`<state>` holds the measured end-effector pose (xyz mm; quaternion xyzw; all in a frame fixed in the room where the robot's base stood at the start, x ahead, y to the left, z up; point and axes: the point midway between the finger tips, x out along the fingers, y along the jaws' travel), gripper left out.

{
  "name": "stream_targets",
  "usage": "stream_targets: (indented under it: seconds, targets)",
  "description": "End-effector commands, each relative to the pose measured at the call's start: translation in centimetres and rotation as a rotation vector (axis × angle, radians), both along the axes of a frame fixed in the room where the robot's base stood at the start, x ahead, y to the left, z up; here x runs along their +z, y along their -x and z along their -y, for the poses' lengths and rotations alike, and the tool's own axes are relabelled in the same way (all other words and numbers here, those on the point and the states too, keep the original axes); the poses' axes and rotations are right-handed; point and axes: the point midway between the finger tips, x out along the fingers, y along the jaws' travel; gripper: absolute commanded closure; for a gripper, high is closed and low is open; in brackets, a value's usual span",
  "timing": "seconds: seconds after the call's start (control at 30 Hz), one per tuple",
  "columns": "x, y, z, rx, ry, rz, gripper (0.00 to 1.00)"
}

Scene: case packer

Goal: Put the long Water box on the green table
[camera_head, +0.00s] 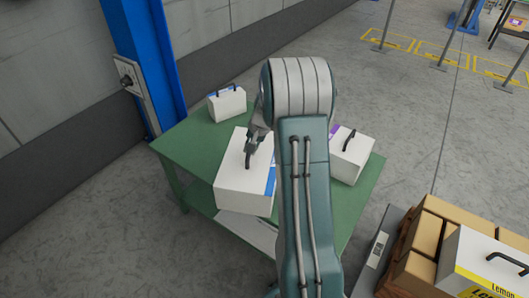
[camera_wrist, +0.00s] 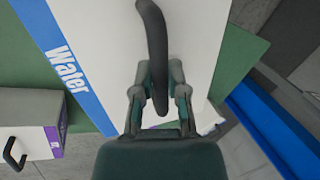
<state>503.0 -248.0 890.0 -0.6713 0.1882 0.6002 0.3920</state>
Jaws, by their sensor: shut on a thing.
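The long white Water box (camera_head: 242,172) with a blue band is over the green table (camera_head: 184,146), near its front edge. In the wrist view, the Water box (camera_wrist: 100,50) fills much of the picture, and its "Water" lettering shows. My gripper (camera_head: 254,142) is above the box and shut on its dark handle; in the wrist view, my gripper's fingers (camera_wrist: 160,88) are on both sides of the handle (camera_wrist: 156,40). I cannot tell whether the box's underside touches the tabletop.
A small white box with a blue band (camera_head: 227,104) stands at the table's back. A white box with a purple label (camera_head: 349,155) stands at its right. Brown cartons (camera_head: 428,228) and a Lemon box (camera_head: 484,262) are at lower right. A blue post (camera_head: 145,65) rises behind the table.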

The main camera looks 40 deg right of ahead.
Motion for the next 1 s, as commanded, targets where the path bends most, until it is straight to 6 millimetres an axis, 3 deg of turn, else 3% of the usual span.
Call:
stream_targets:
  seconds: [0.03,0.2,0.5,0.73,1.0]
  targets:
    - [0.3,0.6,2.0,-0.064,0.000,0.004,1.00]
    - [0.4,2.7,6.7,-0.231,-0.008,0.004,1.00]
    - [0.7,5.3,11.3,-0.404,-0.018,0.005,1.00]
    - [1.0,6.3,11.4,-0.429,-0.018,0.003,1.00]
    - [2.6,10.2,8.2,-0.430,-0.008,-0.011,1.00]
